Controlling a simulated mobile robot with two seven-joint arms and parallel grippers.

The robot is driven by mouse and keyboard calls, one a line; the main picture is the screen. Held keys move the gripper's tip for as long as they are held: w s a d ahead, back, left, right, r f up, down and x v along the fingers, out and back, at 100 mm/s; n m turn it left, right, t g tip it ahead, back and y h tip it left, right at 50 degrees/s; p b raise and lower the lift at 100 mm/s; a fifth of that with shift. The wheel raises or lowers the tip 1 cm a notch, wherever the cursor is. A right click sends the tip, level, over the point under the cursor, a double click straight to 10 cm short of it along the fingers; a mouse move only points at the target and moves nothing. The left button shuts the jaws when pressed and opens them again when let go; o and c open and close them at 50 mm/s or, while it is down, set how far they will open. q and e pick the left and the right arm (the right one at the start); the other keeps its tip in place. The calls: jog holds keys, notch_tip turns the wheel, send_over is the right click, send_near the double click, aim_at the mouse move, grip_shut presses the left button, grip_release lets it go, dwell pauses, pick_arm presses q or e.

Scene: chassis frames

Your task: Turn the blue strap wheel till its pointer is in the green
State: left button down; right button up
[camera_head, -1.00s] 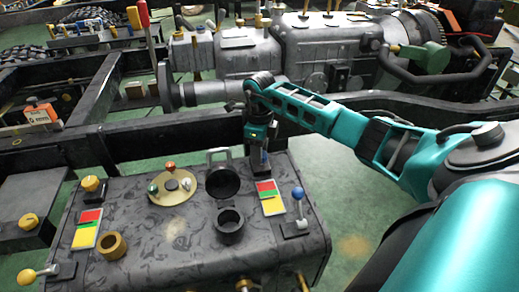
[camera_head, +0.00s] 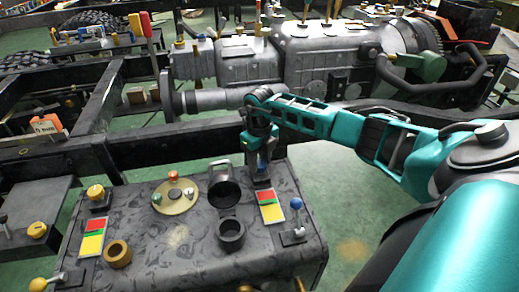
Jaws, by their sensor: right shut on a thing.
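My right gripper (camera_head: 263,172) points down at the back right corner of the dark box top (camera_head: 180,260). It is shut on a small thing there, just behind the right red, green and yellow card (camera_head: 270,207). The gripper hides most of that thing; from its place it appears to be the blue strap wheel, but its pointer cannot be made out. The card's green band is a thin strip between red and yellow. My left gripper is not in view.
A blue-knobbed lever (camera_head: 296,205) stands right of the card. An open-lidded black filler (camera_head: 230,232) and a round brass plate with coloured knobs (camera_head: 176,196) lie to the left. A yellow knob (camera_head: 96,192) stands by the left card (camera_head: 92,236). Dark frame rails (camera_head: 170,140) run behind.

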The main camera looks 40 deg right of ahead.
aim_at(260, 163)
jog(key=shift+m, duration=0.4)
jog(key=o, duration=1.1)
jog(key=shift+c, duration=0.2)
notch_tip(260, 163, up, 13)
jog(key=p, duration=0.2)
jog(key=shift+p, duration=0.3)
